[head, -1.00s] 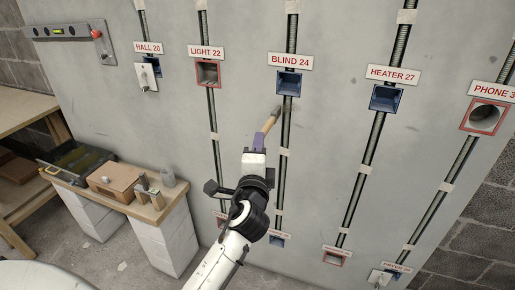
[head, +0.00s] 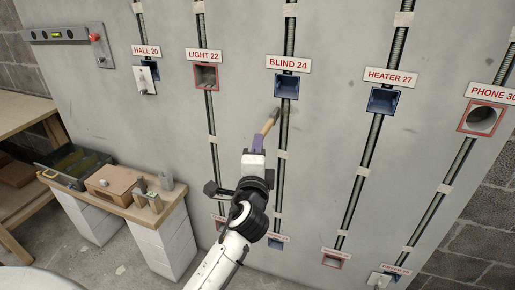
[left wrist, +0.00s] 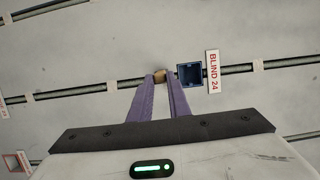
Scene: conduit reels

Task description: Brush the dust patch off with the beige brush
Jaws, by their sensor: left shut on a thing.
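My left gripper (head: 258,143), with purple fingers, is shut on the beige brush (head: 268,124) in front of the grey wall panel. The brush tilts up and right, its dark tip close to the wall just below the blue BLIND 24 box (head: 286,86). I cannot tell whether the tip touches the wall. A faint dark smudge, likely the dust patch (head: 291,112), shows beside the tip, near the conduit. In the left wrist view the brush (left wrist: 159,76) sits between the fingertips, beside the blue box (left wrist: 190,75); its far end is hidden. My right gripper is not in view.
Conduits run down the wall to labelled boxes, including LIGHT 22 (head: 207,77), HEATER 27 (head: 383,100) and PHONE 30 (head: 482,119). A bench (head: 150,215) with a brown box (head: 113,183) and small items stands at lower left.

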